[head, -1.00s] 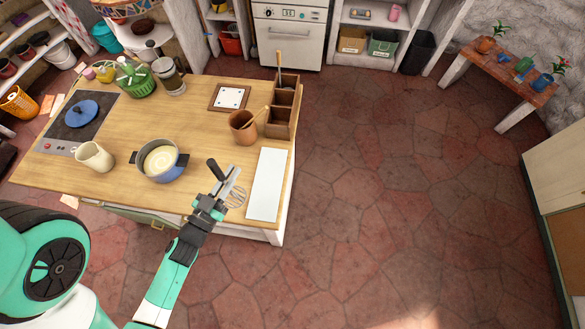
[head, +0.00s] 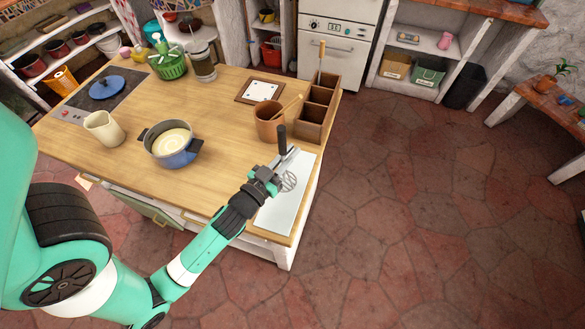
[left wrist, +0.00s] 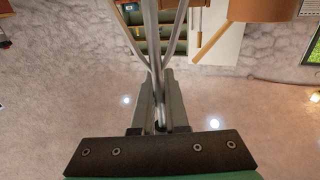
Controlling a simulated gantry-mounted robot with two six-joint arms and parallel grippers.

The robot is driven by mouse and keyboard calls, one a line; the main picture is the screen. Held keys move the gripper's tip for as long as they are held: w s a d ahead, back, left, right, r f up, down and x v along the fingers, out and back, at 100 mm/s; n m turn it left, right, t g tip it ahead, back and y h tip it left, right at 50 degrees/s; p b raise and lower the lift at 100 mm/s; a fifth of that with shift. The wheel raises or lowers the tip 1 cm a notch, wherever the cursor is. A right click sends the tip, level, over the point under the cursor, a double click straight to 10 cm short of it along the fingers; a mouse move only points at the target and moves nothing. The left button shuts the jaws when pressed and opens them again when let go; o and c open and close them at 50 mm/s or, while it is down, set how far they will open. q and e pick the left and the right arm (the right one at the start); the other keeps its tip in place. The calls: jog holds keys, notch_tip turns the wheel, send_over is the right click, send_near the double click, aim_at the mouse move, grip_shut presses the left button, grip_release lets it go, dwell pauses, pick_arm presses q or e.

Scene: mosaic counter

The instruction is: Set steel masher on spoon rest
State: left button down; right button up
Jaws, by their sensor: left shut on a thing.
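The steel masher (head: 283,142) has a dark handle pointing up and a looped wire head at its lower end. My left gripper (head: 273,178) is shut on its metal shaft, between handle and head. In the left wrist view the steel rods (left wrist: 152,45) run up from between the gripper fingers (left wrist: 160,112). The masher appears over a long white slab (head: 272,220) at the counter's right end; I cannot tell whether it touches it. The slab may be the spoon rest, but I cannot be sure. My right gripper is not in view.
A brown crock (head: 268,122) with a wooden utensil and a wooden divided box (head: 313,112) stand behind the slab. A blue pot (head: 172,145), a cream jug (head: 103,129) and a framed white tile (head: 260,91) are on the counter (head: 218,120). The middle front is clear.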

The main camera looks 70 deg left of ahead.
pick_arm(q)
jog(key=shift+w+a+f, duration=0.1)
jog(key=shift+w+f, duration=0.1)
jog(key=f+b, duration=0.2)
jog(key=f, duration=0.1)
jog(key=shift+w+a+f+b, duration=0.1)
jog(key=shift+w+a+b, duration=0.05)
jog(key=shift+w+b, duration=0.25)
jog(key=shift+s+f, duration=0.1)
jog(key=shift+f, duration=0.2)
jog(key=shift+f+b, duration=0.25)
jog(key=shift+b, duration=0.15)
jog(key=c, duration=0.9)
grip_release()
